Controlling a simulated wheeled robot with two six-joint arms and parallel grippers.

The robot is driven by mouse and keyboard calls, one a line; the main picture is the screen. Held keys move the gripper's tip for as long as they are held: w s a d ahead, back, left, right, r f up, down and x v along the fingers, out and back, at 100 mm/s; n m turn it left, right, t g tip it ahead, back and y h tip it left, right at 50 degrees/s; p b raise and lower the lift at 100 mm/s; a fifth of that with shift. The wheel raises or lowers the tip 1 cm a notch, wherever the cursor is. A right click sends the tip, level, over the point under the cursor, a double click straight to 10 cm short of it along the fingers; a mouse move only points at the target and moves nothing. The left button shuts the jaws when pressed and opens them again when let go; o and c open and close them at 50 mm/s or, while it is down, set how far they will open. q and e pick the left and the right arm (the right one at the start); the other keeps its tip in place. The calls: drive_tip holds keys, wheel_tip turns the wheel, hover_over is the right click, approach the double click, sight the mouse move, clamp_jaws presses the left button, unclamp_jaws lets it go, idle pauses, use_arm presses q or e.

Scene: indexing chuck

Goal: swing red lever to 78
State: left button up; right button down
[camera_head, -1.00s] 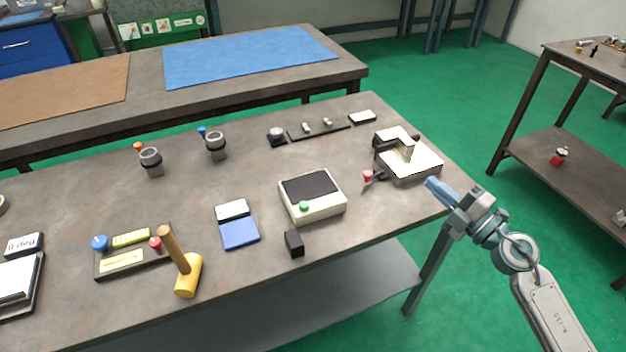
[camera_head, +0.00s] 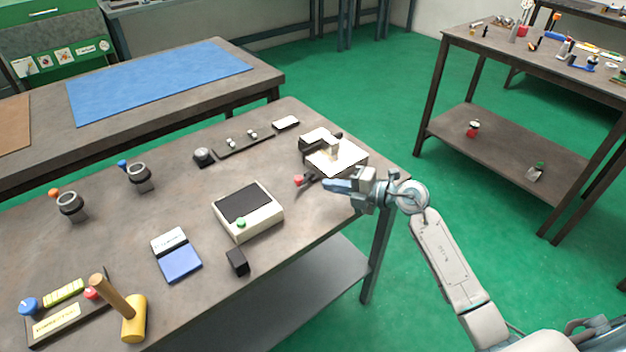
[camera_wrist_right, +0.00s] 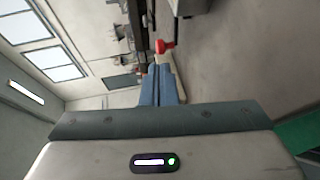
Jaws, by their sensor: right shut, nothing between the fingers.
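The red lever knob (camera_head: 299,180) sits on a short dark arm at the front left of the chuck device (camera_head: 345,160), a block with pale top plates near the table's right end. My right gripper (camera_head: 328,186) is shut and empty, with its blue fingertips just right of the red knob and in front of the device. In the right wrist view the red knob (camera_wrist_right: 162,46) shows just beyond the shut fingertips (camera_wrist_right: 159,70). I cannot tell whether they touch. Any scale with numbers is too small to read. My left gripper is not in view.
A white box with a dark screen and green button (camera_head: 248,211) stands left of the lever. A small black block (camera_head: 237,262) lies near the front edge. A yellow mallet (camera_head: 134,318) stands at the lower left. The tabletop between the box and the lever is clear.

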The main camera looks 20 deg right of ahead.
sight(300, 180)
drive_tip(key=x, duration=0.6)
drive_tip(key=shift+p, duration=0.35)
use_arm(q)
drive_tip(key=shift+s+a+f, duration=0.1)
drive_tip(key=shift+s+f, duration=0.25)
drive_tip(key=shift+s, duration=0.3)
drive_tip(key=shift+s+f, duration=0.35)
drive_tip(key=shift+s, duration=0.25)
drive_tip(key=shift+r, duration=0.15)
use_arm(e)
drive_tip(key=p, duration=0.1)
drive_tip(key=a+p, duration=0.1)
drive_tip(key=p, duration=0.1)
drive_tip(key=shift+w+a+r, duration=0.1)
drive_tip(key=shift+w+r, duration=0.05)
drive_tip(key=shift+r, duration=0.1)
drive_tip(key=shift+w+a+f, duration=0.1)
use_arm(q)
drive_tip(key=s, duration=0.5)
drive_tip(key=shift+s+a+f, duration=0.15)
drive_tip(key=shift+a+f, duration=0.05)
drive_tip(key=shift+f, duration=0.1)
use_arm(e)
drive_tip(key=shift+f, duration=0.15)
